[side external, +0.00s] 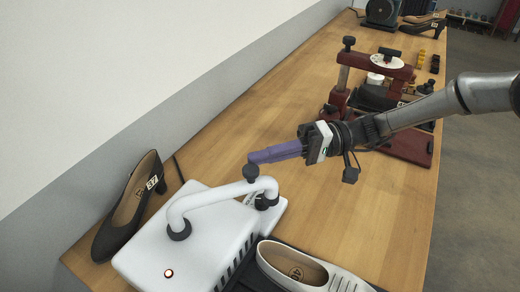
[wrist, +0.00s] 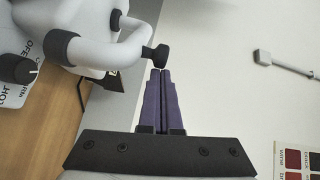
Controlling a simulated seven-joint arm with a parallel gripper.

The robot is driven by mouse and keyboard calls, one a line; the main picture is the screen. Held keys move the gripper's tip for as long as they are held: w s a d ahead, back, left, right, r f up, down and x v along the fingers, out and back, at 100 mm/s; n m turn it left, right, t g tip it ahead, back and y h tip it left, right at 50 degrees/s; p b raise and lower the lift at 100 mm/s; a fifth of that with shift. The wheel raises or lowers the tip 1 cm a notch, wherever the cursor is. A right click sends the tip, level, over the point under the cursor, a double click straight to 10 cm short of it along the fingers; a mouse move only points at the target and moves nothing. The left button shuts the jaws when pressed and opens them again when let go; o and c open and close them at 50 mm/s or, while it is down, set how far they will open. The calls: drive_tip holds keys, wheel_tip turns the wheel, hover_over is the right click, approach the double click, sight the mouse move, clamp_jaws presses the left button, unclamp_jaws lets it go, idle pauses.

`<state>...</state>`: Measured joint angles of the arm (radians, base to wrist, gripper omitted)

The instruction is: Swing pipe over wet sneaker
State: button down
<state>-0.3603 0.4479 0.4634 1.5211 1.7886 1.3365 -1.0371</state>
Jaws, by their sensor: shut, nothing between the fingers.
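The white pipe (side external: 220,195) is a bent tube on a white box-shaped unit (side external: 150,255). It has a dark collar (side external: 179,231) at its near end, and a black knob (side external: 250,172) stands up from its far bend. The pipe also shows in the wrist view (wrist: 105,52), with the knob (wrist: 155,53) just beyond my fingertips. A white sneaker (side external: 338,282) with a 40 label lies right of the unit, partly cut off by the picture's bottom edge. My gripper (side external: 252,158) is shut and empty, its purple fingers beside the knob. I cannot tell if they touch it.
A black heeled shoe (side external: 108,222) stands left of the unit against the wall. A dark red press (side external: 395,135) stands farther along the wooden bench (side external: 255,100). The bench between unit and press is mostly clear, beneath my arm.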

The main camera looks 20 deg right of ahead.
drive_tip(key=s, duration=0.8)
drive_tip(key=shift+s+a, duration=0.15)
drive_tip(key=shift+s, duration=0.2)
